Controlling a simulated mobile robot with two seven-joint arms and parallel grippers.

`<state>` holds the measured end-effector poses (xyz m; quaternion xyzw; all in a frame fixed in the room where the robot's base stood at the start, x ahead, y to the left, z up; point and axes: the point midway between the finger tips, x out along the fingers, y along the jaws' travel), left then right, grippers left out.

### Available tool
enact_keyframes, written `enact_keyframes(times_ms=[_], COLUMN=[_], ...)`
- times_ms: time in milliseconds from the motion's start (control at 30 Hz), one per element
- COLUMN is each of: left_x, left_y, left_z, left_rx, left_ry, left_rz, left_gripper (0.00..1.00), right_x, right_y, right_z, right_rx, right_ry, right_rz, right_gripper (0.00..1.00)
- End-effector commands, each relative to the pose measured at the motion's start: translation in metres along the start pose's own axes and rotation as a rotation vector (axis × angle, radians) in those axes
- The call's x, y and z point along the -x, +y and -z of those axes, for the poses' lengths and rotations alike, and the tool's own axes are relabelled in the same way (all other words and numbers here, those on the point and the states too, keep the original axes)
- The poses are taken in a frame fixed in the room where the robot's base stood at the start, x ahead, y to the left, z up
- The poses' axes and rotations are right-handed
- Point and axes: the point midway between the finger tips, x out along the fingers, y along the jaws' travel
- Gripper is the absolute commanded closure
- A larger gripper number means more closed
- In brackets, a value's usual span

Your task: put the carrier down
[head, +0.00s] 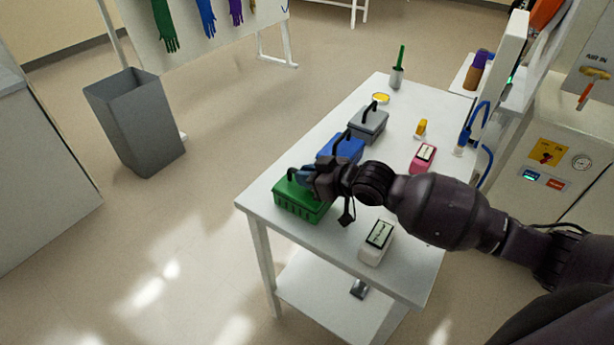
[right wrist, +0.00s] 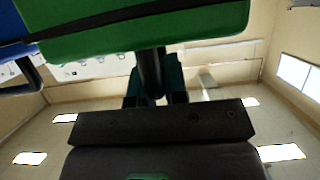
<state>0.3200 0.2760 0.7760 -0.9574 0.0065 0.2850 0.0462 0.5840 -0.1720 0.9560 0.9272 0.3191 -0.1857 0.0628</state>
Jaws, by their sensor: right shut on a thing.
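The green carrier (head: 302,205) is at the near left part of the white table (head: 262,205), close to its left edge. My right gripper (head: 312,181) is above it, shut on its black handle. In the right wrist view the green body (right wrist: 150,30) fills the top, with the dark handle (right wrist: 151,72) between my fingers. The carrier looks about level. I cannot tell whether its bottom touches the tabletop. My left gripper is not in view.
A blue carrier (head: 345,149) stands just behind, then a grey carrier (head: 370,127). A white labelled device (head: 373,252) and a pink one (head: 421,161) lie to the right. A grey bin (head: 140,125) stands on the floor at left. Bare tabletop lies between the green carrier and the white device.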

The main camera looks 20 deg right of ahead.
Motion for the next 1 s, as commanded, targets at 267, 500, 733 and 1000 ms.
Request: enact_keyframes(times_ms=[267, 500, 733, 1000], left_x=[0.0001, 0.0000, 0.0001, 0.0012], left_y=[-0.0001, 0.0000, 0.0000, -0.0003], left_z=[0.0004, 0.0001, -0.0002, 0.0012], left_rx=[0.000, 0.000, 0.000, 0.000], left_ry=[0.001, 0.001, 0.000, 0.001], left_rz=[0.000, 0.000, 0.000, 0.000], left_gripper=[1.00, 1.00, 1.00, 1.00], right_x=[-0.0010, -0.0020, -0.0020, 0.0065], right_y=[0.0005, 0.0005, 0.0005, 0.0008], right_z=[-0.0010, -0.0046, -0.0046, -0.0020], right_rx=[0.002, 0.002, 0.001, 0.002], right_ry=[0.004, 0.001, 0.001, 0.001], right_rz=[-0.001, -0.001, -0.001, -0.001], right_gripper=[1.00, 0.73, 0.61, 0.61])
